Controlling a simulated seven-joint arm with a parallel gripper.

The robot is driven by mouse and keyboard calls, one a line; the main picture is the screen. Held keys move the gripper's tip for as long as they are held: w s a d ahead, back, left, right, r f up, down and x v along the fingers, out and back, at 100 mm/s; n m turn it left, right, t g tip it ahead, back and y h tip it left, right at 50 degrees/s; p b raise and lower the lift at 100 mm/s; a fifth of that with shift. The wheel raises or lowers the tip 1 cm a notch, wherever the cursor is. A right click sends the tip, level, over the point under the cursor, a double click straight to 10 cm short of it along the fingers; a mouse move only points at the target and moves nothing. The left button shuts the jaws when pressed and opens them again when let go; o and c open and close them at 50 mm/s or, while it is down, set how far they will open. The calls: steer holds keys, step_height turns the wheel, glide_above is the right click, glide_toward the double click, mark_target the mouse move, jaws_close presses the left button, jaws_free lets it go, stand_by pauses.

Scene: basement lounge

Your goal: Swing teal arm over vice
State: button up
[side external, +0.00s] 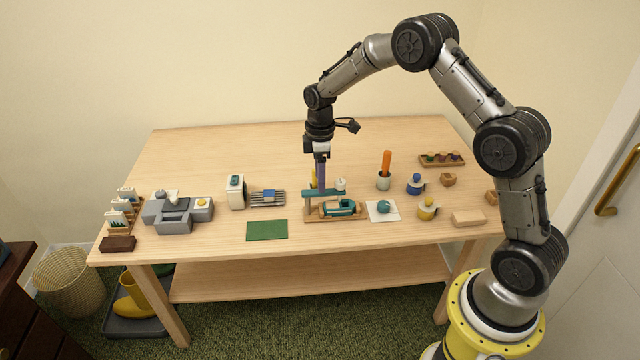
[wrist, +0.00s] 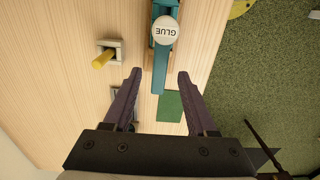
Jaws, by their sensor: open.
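The teal arm (side external: 318,194) lies level above the wooden base, its right part over the teal vice (side external: 340,208). A white-capped glue pot (side external: 340,184) appears at the arm's right end; its lid reads GLUE in the wrist view (wrist: 165,30). My gripper (side external: 320,186) points down at the teal arm, with purple fingers. In the wrist view my gripper (wrist: 158,76) is open, the free end of the teal arm (wrist: 159,80) showing between its fingers without visible contact. How far the fingertips reach down beside the arm is unclear.
A green mat (side external: 267,230) lies left of the vice. A yellow handle (wrist: 103,60) stands close behind the arm. A white tile with a teal knob (side external: 383,211), a cup with an orange stick (side external: 384,180) and a yellow-topped pot (side external: 427,210) stand to the right.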

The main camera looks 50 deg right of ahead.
step_height(320, 180, up, 11)
stand_by(0.3)
step_height(320, 180, up, 11)
steer(key=t, duration=0.2)
glide_above(317, 192)
steer(key=s+a, duration=0.2)
steer(key=s, duration=0.2)
steer(key=s+a+r+t, duration=0.25)
steer(key=s+r, duration=0.35)
steer(key=s, duration=0.3)
steer(key=s+a+m+t, duration=0.1)
steer(key=s+a+m, duration=0.25)
steer(key=s, duration=0.95)
steer(key=s+f+m, duration=0.5)
steer(key=s+f, duration=0.1)
steer(key=shift+f+m, duration=0.35)
steer(key=shift+s, duration=0.1)
